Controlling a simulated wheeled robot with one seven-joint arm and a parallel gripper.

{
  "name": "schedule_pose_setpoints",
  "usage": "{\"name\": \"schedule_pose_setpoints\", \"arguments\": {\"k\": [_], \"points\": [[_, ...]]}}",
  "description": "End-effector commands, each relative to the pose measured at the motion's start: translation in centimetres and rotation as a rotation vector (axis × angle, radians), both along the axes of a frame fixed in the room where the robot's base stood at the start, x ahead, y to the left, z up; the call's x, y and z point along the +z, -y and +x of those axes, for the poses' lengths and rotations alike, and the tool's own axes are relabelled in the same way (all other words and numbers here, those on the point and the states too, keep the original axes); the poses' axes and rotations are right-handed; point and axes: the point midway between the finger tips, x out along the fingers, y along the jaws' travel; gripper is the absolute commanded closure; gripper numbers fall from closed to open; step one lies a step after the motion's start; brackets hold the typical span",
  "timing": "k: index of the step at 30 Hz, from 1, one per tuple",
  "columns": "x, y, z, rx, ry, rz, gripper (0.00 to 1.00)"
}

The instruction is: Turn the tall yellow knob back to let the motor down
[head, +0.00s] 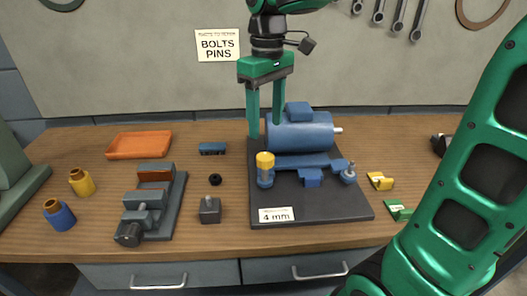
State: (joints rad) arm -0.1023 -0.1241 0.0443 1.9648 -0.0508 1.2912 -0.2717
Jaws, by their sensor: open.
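The tall yellow knob (265,162) stands upright on a blue post at the left front of a dark base plate (330,209). The blue motor (303,131) lies on its side at the back of the plate, its pale shaft pointing right. A blue bar (300,161) runs in front of the motor from the knob's post to a smaller blue post with a grey top (348,174). My gripper (265,130) points down with its two green fingers apart, at the motor's left end, behind and above the knob. Nothing shows between the fingers. Whether they touch the motor is unclear.
A grey vise (150,205), a grey block (210,210) and a black ring (215,179) stand left of the plate. An orange tray (139,145) lies at the back left. Small yellow (380,181) and green (398,210) parts lie right, near my arm.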

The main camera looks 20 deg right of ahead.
Motion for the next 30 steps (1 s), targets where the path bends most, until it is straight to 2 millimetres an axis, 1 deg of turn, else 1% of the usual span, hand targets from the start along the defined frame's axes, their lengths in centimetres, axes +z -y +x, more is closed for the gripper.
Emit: {"name": "schedule_pose_setpoints", "arguments": {"k": [9, 15, 21, 29, 30], "points": [[-5.6, -0.1, -0.1, 0.004, -0.004, 0.0, 0.44], [-8.3, -0.1, -0.1, 0.004, -0.003, 0.0, 0.44], [-9.4, -0.1, -0.1, 0.004, -0.001, 0.0, 0.44], [-9.5, -0.1, -0.1, 0.004, 0.0, 0.0, 0.44], [-9.5, -0.1, -0.1, 0.004, 0.0, 0.0, 0.49]]}}
